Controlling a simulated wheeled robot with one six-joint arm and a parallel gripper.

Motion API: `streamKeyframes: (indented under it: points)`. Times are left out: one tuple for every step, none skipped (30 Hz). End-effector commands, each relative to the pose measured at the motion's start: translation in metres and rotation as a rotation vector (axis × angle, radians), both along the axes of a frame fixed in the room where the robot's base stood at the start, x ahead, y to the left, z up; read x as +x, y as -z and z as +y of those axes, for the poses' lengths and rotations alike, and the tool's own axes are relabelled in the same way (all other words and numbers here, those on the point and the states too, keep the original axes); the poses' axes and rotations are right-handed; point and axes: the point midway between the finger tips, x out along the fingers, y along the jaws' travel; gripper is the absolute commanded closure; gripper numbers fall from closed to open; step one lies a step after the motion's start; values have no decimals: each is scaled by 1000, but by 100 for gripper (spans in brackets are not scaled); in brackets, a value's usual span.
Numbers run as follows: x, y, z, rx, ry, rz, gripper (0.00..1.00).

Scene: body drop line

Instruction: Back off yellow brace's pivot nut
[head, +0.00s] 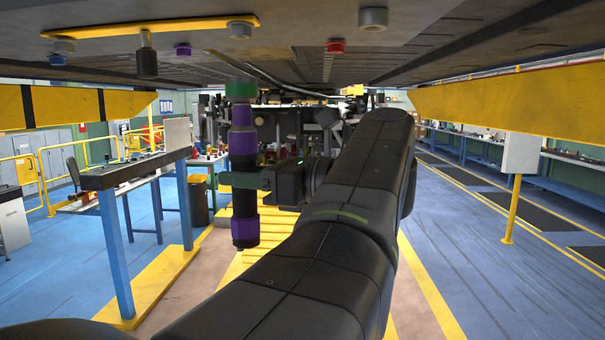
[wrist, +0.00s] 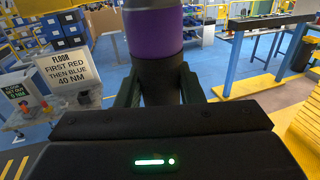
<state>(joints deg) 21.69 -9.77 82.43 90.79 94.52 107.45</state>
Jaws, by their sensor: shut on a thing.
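A flat yellow brace (head: 150,27) lies against the dark underside overhead, at the upper left of the head view. A grey nut (head: 240,30) sits at its right end and another grey nut (head: 63,46) near its left end. A dark cylinder (head: 147,62) hangs from its middle. I cannot tell which nut is the pivot. My gripper (head: 245,181) is shut on an upright dark driver tool (head: 243,142) with purple bands and a green top. The tool's top is below the right-end nut, apart from it. The wrist view shows the fingers (wrist: 160,90) around the tool's shaft (wrist: 153,35).
Purple (head: 183,50), blue (head: 57,60) and red (head: 336,47) nuts dot the underside. Yellow beams (head: 510,100) flank it. A blue-legged table (head: 117,255) stands left. A floor sign (wrist: 67,72) reads "first red then blue 40 NM". Blue floor is open at right.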

Motion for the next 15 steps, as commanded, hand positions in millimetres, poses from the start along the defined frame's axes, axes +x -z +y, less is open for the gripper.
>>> streamKeyframes:
  points:
    - [0, -3, 0, 0, 1, -2, 100]
    - [0, -3, 0, -1, 1, -2, 100]
    - [0, -3, 0, -3, 2, -1, 100]
    - [0, -3, -1, -3, 3, -1, 100]
    - [0, -3, -1, -5, 4, 0, 100]
    - [0, -3, -1, -7, 5, 0, 100]
    - [-1, -4, -1, -9, 5, -1, 100]
    - [0, -7, -1, -9, 5, -2, 100]
    - [0, -10, -1, -8, 5, -2, 100]
    - [0, -13, -1, -8, 4, -2, 100]
    - [0, -16, -1, -8, 4, -2, 100]
    - [0, -20, -1, -8, 4, -2, 100]
    - [0, -22, -1, -8, 4, -2, 100]
    - [0, -25, -1, -8, 4, -2, 100]
    - [0, -28, -1, -8, 4, -3, 100]
